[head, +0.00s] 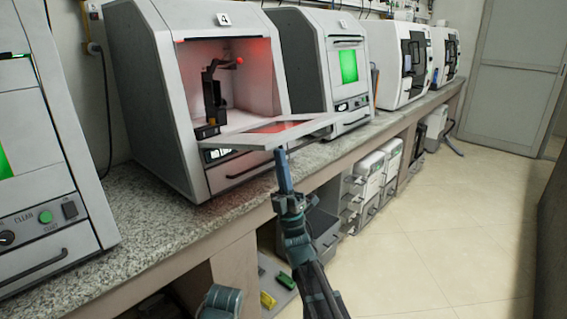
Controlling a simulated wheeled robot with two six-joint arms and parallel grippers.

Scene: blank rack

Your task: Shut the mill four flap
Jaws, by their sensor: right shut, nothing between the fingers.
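The mill marked 4 (148,75) stands on the counter with its inside lit red and a dark spindle (213,98) in view. Its flap (252,137) is open, hinged down and sticking out nearly level over the counter's front edge. The flap has a pale frame and a reddish window. My right gripper (281,152) is shut and empty, with its blue-grey fingers pointing up at the flap's outer part. Its tips are at or just under the flap's edge; I cannot tell whether they touch. My left gripper is not in view.
Another mill (45,170) stands at the left, and more machines (345,75) stand along the counter to the right. The granite counter (150,215) has drawers (368,185) below. The tiled floor (450,220) at the right is clear, up to a grey door (515,80).

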